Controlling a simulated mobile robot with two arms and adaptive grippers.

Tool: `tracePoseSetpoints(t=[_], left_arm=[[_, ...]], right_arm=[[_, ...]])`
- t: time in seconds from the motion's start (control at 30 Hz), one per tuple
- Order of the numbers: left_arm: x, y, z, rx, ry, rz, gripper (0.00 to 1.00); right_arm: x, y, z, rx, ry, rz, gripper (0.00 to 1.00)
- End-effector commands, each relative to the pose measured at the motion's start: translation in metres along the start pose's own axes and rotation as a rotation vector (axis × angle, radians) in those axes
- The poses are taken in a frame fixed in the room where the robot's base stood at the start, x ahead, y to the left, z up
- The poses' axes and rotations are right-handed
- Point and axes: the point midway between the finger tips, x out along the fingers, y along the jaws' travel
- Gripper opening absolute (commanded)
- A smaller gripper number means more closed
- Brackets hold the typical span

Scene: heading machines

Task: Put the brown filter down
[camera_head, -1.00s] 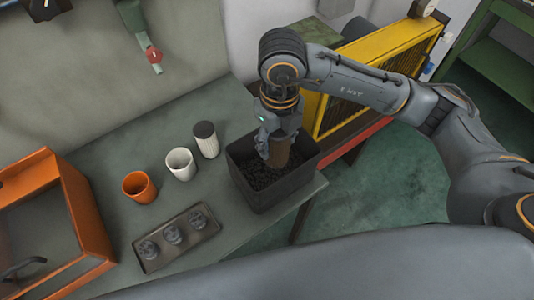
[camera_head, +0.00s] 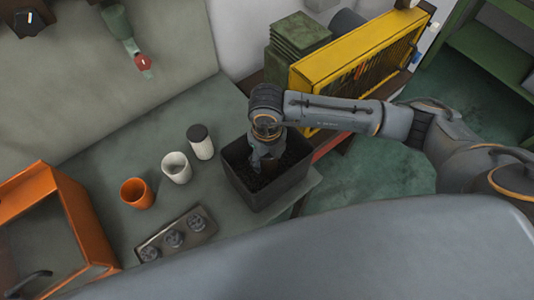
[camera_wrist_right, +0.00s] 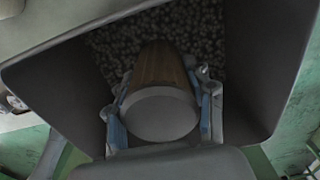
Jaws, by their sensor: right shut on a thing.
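The brown filter (camera_wrist_right: 160,88) is a ribbed brown cylinder with a grey end cap, seen in the right wrist view. My right gripper (camera_wrist_right: 162,115) is shut on it, one finger on each side. The filter is inside the black bin (camera_head: 247,190), over a bed of dark granules (camera_wrist_right: 112,48). I cannot tell whether its far end touches the granules. In the head view my right gripper (camera_head: 263,163) reaches down into the bin and hides most of the filter. My left gripper is not in view.
Left of the bin stand a white filter with a dark top (camera_head: 201,143), a white cup (camera_head: 177,168) and an orange cup (camera_head: 138,193). A tray (camera_head: 150,252) holds dark parts. An orange box (camera_head: 88,222) is at far left, a yellow rack (camera_head: 352,68) behind.

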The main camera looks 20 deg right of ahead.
Motion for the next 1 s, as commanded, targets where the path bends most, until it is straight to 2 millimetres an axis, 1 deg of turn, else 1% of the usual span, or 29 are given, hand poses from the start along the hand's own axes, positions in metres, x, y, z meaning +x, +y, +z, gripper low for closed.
tracePoseSetpoints(t=[0.1, 0.33, 0.37, 0.4, 0.47, 0.77, 0.87, 0.93, 1.0], left_arm=[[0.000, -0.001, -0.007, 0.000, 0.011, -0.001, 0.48], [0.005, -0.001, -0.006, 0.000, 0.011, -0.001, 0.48], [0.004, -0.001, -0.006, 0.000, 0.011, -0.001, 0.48], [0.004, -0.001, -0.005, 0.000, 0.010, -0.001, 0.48], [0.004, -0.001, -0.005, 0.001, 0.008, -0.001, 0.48], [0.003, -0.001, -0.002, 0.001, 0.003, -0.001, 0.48], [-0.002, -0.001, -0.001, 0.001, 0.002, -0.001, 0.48], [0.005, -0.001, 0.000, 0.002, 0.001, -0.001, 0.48], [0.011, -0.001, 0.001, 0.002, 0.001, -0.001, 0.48]], right_arm=[[0.000, 0.000, 0.001, 0.000, -0.002, 0.000, 0.09], [0.004, 0.000, 0.001, 0.000, -0.002, 0.000, 0.09], [0.004, 0.000, 0.001, 0.000, -0.001, 0.000, 0.58], [0.003, 0.000, 0.000, 0.000, -0.001, 0.000, 0.66], [0.003, 0.000, 0.000, 0.000, -0.001, 0.000, 0.76], [0.002, 0.000, 0.000, 0.001, -0.001, 0.000, 0.76], [-0.002, 0.000, 0.000, 0.001, -0.001, 0.000, 0.76], [-0.006, 0.000, 0.001, 0.001, -0.003, 0.001, 0.76], [-0.018, 0.000, 0.002, -0.001, -0.006, 0.000, 0.76]])
